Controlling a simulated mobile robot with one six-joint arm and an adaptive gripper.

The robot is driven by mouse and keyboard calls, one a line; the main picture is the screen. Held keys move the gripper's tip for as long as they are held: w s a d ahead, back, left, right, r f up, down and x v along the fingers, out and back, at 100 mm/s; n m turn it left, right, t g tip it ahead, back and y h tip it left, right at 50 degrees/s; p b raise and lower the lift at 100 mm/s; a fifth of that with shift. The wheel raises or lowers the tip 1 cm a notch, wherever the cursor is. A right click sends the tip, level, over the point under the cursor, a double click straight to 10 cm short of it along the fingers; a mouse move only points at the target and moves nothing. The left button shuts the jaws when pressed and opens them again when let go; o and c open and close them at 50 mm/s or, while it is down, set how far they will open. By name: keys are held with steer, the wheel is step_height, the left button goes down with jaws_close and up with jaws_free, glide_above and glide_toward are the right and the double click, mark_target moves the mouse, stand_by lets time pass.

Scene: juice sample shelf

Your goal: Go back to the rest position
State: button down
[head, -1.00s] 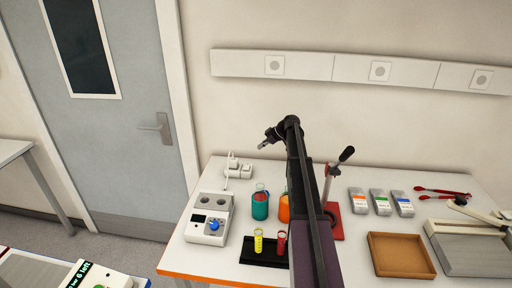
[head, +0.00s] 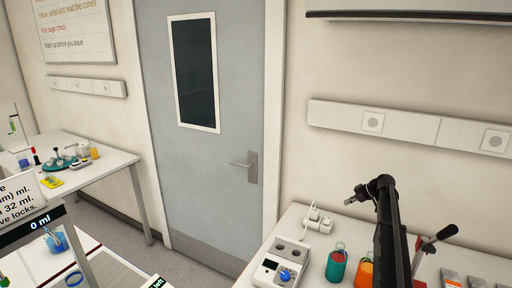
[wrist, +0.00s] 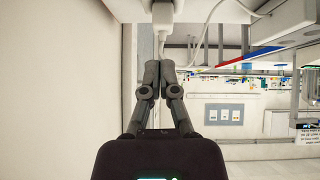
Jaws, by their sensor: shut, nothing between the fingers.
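My gripper (head: 350,201) is raised over the bench in the head view, at the end of my dark arm, pointing left. In the wrist view its two fingers (wrist: 159,66) are together at the tips, with nothing between them. It is clear of the bench and of the things on it. Below and left of it stands a white device with a blue knob (head: 286,275).
A white power strip (head: 317,221) lies at the bench's back edge. A red press with a black-knobbed lever (head: 424,250) stands right of my arm. A grey door (head: 205,150) is behind. Another table with glassware (head: 82,152) is at the far left. Open floor lies between.

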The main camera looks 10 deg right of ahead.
steer(key=s+a+f+m+g+h, duration=0.1)
steer(key=s+a+m, duration=0.1)
steer(key=s+a, duration=0.6)
steer(key=s+a+f+m+g+h, duration=0.2)
steer(key=s+a+m, duration=0.1)
steer(key=s+a, duration=0.6)
steer(key=s+a+f+m+g+h, duration=0.1)
steer(key=s+a+m, duration=0.1)
steer(key=s+a, duration=0.7)
steer(key=shift+a+f+m+g+h, duration=0.15)
steer(key=shift+a+f+m+g, duration=0.05)
steer(key=shift+a, duration=0.45)
steer(key=shift+a+f+m+g+h, duration=0.15)
steer(key=shift+a+f+m+g, duration=0.05)
steer(key=shift+a, duration=0.45)
steer(key=s+a+m+h, duration=0.2)
steer(key=s+a+m, duration=0.1)
steer(key=s, duration=0.8)
steer(key=shift+a+f+m+g+h, duration=0.25)
steer(key=shift+a+m+g+h, duration=0.05)
steer(key=shift+a, duration=0.45)
